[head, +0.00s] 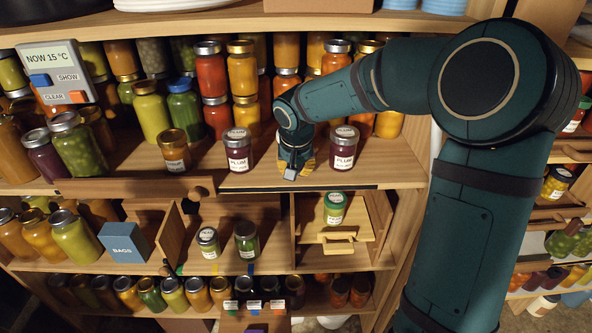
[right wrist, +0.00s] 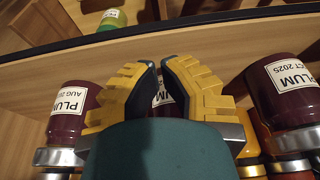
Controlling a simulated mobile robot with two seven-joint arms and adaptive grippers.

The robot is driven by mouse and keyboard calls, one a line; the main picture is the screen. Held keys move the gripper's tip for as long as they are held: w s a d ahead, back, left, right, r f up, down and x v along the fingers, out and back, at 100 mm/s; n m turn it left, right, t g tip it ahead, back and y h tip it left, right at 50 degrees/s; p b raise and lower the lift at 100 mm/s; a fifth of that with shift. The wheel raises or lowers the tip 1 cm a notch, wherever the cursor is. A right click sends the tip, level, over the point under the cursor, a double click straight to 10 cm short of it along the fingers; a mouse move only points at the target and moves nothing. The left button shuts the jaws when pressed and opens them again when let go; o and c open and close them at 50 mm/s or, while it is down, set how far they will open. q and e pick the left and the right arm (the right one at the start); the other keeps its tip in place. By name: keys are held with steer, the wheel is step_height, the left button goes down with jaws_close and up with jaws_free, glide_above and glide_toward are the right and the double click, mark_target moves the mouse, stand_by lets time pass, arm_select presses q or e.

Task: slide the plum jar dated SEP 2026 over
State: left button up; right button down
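Three plum jars are at the front of the middle shelf. One plum jar (head: 237,152) stands left of my right gripper (head: 291,174) and another (head: 343,148) stands right of it. In the right wrist view the left jar (right wrist: 72,110) reads PLUM AUG, its year cut off, and the right jar (right wrist: 285,90) reads PLUM with what looks like OCT 2025. A third plum jar (right wrist: 162,97) shows through the narrow gap between my fingers; its date is hidden. My right gripper (right wrist: 160,64) has its fingertips nearly together; I see no jar clamped. My left gripper is out of view.
An amber jar (head: 174,151) stands left of the plum jars, and rows of jars fill the shelf behind. A display box (head: 57,70) reads NOW 15 °C. Below are an open drawer (head: 345,248) with a green-lidded jar (head: 335,207), and a blue BAGS box (head: 123,241).

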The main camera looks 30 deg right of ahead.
steer(key=w+d+p, duration=0.2)
steer(key=w, duration=0.2)
steer(key=w+d+p, duration=0.2)
steer(key=w+d, duration=0.1)
steer(key=w, duration=0.2)
steer(key=w+d+p, duration=0.2)
steer(key=w+d, duration=0.1)
steer(key=w, duration=0.1)
steer(key=shift+w+d+r, duration=0.1)
steer(key=shift+w, duration=0.05)
steer(key=shift+w+d+p, duration=0.2)
steer(key=shift+w+p, duration=0.1)
steer(key=shift+w, duration=0.05)
steer(key=shift+s+a+r, duration=0.1)
steer(key=shift+r, duration=0.3)
steer(key=shift+s+a+r, duration=0.1)
steer(key=shift+s+a, duration=0.05)
steer(key=shift+s, duration=0.2)
steer(key=s+a, duration=0.1)
steer(key=s, duration=0.2)
steer(key=s+a, duration=0.2)
steer(key=s, duration=0.1)
steer(key=s+a, duration=0.2)
steer(key=shift+s+a, duration=0.25)
steer(key=shift+s, duration=0.15)
steer(key=shift+s+a, duration=0.25)
steer(key=shift+s, duration=0.2)
